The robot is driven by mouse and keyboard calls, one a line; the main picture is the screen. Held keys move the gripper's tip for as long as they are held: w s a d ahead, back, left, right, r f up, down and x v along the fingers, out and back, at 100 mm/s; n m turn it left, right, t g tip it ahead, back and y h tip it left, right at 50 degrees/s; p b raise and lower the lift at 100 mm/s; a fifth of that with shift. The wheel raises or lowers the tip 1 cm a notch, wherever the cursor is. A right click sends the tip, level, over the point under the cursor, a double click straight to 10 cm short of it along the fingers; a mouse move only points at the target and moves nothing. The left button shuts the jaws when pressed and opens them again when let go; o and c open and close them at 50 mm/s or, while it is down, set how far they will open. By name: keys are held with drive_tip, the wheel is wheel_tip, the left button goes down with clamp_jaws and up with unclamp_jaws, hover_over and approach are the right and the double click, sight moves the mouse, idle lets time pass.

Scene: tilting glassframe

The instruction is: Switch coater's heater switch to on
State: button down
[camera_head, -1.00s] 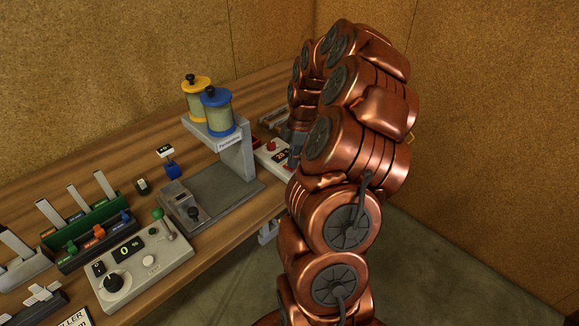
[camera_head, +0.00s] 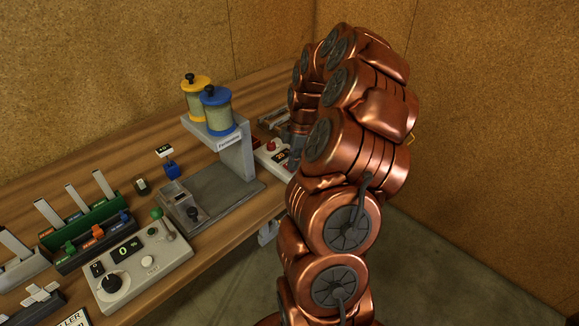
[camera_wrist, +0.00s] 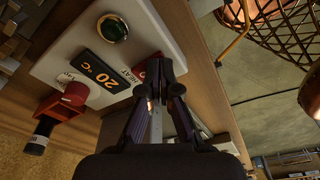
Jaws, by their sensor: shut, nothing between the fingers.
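The coater's light control box (camera_wrist: 165,22) fills the upper left of the wrist view. It carries a black display reading 20 °C (camera_wrist: 99,73), a round dark green button or lamp (camera_wrist: 112,28) and a red knob (camera_wrist: 75,93). A red part (camera_wrist: 140,74), possibly the heater switch, sits at the box's edge beside the fingertips and is partly hidden by them. Its position cannot be read. My gripper (camera_wrist: 158,68) is shut and empty, its tips over or against that edge; contact is unclear. In the head view the box (camera_head: 262,160) is partly hidden by my arm.
A grey stand with a yellow-topped jar (camera_head: 195,97) and a blue-topped jar (camera_head: 217,111) stands left of the box. A dial panel (camera_head: 140,265) and racks (camera_head: 85,225) occupy the table's left. Open floor (camera_head: 450,270) lies to the right.

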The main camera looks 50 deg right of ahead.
drive_tip(key=shift+r, duration=3.55)
